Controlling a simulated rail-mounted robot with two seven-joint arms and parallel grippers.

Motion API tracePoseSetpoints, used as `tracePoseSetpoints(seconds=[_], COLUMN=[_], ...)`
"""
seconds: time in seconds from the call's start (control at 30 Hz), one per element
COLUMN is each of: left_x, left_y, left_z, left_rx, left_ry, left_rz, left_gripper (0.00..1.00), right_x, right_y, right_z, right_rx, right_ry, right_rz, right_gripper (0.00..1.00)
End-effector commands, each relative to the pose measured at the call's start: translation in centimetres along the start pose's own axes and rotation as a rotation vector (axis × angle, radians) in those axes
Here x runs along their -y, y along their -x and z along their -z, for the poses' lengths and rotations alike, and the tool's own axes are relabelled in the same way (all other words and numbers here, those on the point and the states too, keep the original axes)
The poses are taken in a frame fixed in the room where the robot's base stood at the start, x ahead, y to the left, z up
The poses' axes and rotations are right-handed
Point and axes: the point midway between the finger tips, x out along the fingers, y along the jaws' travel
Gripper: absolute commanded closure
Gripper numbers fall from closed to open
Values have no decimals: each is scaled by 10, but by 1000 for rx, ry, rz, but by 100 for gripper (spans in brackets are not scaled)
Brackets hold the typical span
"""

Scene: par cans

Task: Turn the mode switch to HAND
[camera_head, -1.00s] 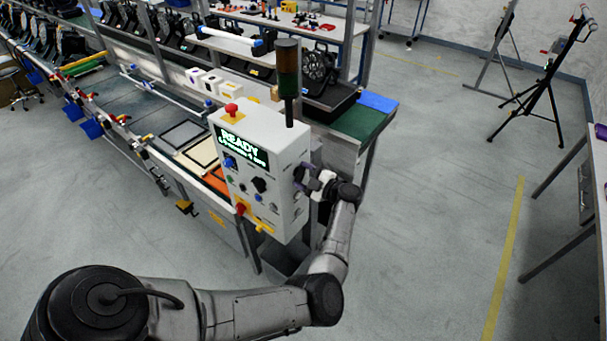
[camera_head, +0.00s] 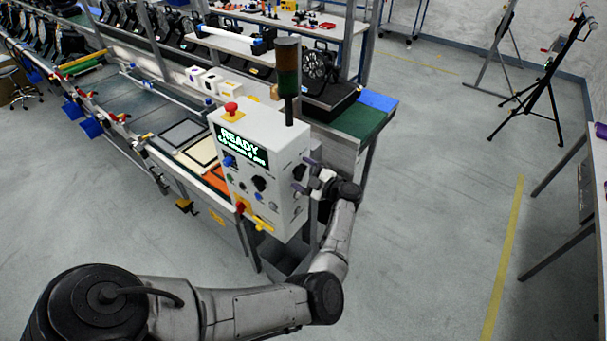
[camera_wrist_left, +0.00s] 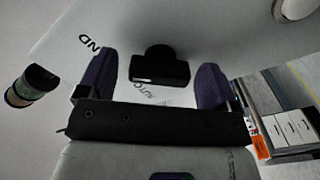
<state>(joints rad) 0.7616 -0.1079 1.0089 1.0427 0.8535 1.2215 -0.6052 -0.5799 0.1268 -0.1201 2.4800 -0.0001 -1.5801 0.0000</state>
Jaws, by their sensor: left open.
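The mode switch is a black knob (camera_wrist_left: 160,66) on the white panel of the control box; in the head view it is a dark spot (camera_head: 299,173) on the box's right side. In the left wrist view, partly hidden lettering ending in "ND" is left of the knob, and "UTO" shows below it. A pale line marks the knob's near edge. My left gripper (camera_head: 304,174) is open at that side. Its purple fingers (camera_wrist_left: 153,72) stand either side of the knob, with gaps between. My right gripper is not in view.
The control box (camera_head: 283,210) has a READY screen (camera_head: 241,145), a red top button (camera_head: 232,108), front knobs and a signal tower (camera_head: 288,75). A conveyor bench (camera_head: 160,110) runs behind it to the left. Open floor (camera_head: 430,200) lies to the right.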

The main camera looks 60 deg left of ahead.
Motion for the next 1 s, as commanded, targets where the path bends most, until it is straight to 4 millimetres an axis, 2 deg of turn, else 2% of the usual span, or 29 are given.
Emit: tracePoseSetpoints(seconds=[0.17, 0.5, 0.7, 1.0], left_x=[2, 2, 1, 0], left_y=[16, 83, 115, 136], left_z=[-2, -2, -2, 0], left_rx=[2, 4, 3, 2], left_ry=[1, 0, 0, -1], left_rz=[1, 0, 0, -1], left_gripper=[15, 15, 15, 15], right_x=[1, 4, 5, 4], right_y=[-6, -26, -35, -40], right_z=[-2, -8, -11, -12], right_rx=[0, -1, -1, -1], right_ry=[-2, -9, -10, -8], right_rz=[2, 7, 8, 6], right_gripper=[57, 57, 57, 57])
